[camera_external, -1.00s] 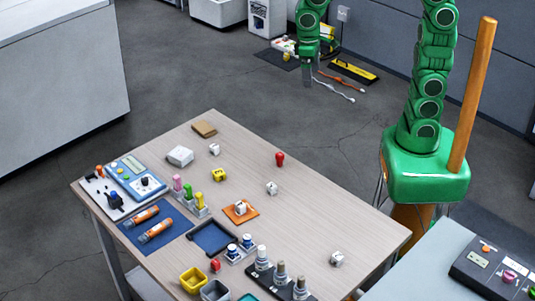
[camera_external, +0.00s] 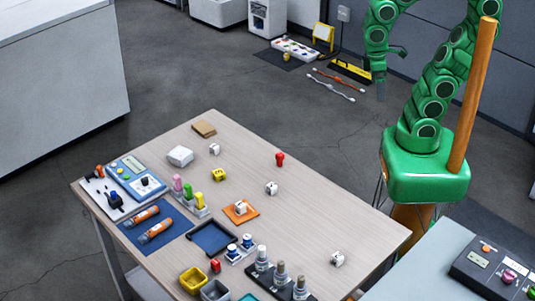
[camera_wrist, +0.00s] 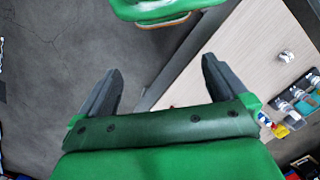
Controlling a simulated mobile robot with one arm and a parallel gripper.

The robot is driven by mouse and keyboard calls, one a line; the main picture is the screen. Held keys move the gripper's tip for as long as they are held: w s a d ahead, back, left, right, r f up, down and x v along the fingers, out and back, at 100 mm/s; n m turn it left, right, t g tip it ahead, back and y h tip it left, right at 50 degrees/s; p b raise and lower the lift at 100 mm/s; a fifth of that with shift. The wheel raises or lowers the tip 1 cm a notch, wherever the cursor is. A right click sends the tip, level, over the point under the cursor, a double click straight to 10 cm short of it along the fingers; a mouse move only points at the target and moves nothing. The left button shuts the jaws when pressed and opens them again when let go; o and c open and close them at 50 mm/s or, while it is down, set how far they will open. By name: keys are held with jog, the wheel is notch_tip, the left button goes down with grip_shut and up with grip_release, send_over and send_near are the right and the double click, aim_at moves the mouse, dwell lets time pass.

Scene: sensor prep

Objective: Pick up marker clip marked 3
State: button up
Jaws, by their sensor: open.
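Several small white clips lie on the wooden table in the external view: one at the back (camera_external: 214,149), one near the middle (camera_external: 272,188), one on an orange mat (camera_external: 240,207) and one near the right corner (camera_external: 337,258). Their numbers are too small to read, so I cannot tell which is marked 3. A white clip (camera_wrist: 286,56) also shows at the right of the wrist view. My gripper (camera_external: 381,92) hangs over the floor beyond the table's far right edge. In the wrist view my gripper (camera_wrist: 161,66) has its fingers wide apart with nothing between them.
The wooden table (camera_external: 310,215) holds a red peg (camera_external: 280,158), a yellow block (camera_external: 219,174), a white box (camera_external: 180,156) and a blue tray (camera_external: 211,238). Yellow (camera_external: 192,280) and grey bins (camera_external: 215,291) stand at its front. Its right part is mostly clear.

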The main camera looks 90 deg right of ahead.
jog(key=shift+s, duration=0.15)
jog(key=c, duration=0.7)
jog(key=shift+c, duration=0.2)
